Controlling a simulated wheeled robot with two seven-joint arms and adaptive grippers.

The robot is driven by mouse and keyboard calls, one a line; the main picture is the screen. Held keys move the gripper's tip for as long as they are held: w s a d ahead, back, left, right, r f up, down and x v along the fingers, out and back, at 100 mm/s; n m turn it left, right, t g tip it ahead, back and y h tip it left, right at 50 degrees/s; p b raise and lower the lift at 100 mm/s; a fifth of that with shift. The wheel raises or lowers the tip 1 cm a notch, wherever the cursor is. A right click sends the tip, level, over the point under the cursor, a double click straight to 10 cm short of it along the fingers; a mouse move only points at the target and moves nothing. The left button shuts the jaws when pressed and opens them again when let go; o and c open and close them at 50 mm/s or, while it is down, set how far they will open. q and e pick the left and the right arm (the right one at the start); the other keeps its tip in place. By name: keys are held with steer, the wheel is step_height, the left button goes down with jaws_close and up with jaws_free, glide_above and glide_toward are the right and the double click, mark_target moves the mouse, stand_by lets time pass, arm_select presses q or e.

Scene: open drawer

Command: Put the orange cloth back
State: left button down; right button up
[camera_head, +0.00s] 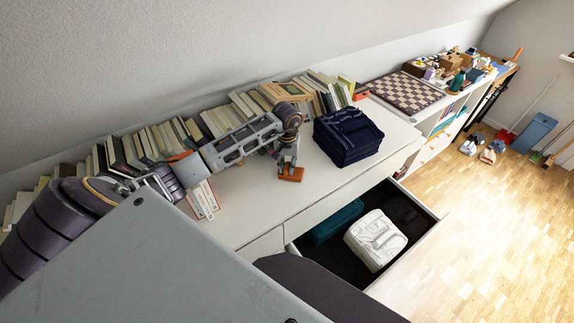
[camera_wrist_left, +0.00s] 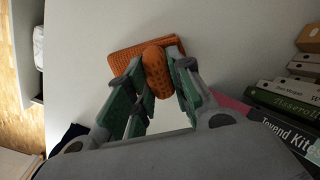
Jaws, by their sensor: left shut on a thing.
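The orange cloth (camera_head: 291,175) is a small piece at the white cabinet top, left of the navy folded cloth. My left gripper (camera_head: 288,165) points down at it and is shut on it. In the left wrist view the orange cloth (camera_wrist_left: 128,58) has a ribbed flat part, with a bunched fold pinched between the green-padded fingers (camera_wrist_left: 157,72). I cannot tell whether its underside touches the top. The open drawer (camera_head: 429,231) below the cabinet top holds a white folded cloth (camera_head: 376,240) and a teal folded cloth (camera_head: 336,221). My right gripper is not in view.
The navy folded cloth (camera_head: 347,135) stands right of my left gripper. A long row of books (camera_head: 185,133) lines the wall behind my left arm. A chessboard (camera_head: 405,91) lies beyond the top's far end.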

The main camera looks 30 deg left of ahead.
mark_target(287, 166)
arm_select(q)
steer(key=shift+f, duration=0.1)
steer(key=c, duration=1.3)
jaws_free()
steer(key=shift+o, duration=0.2)
step_height(287, 166, up, 12)
steer(key=shift+b, duration=0.45)
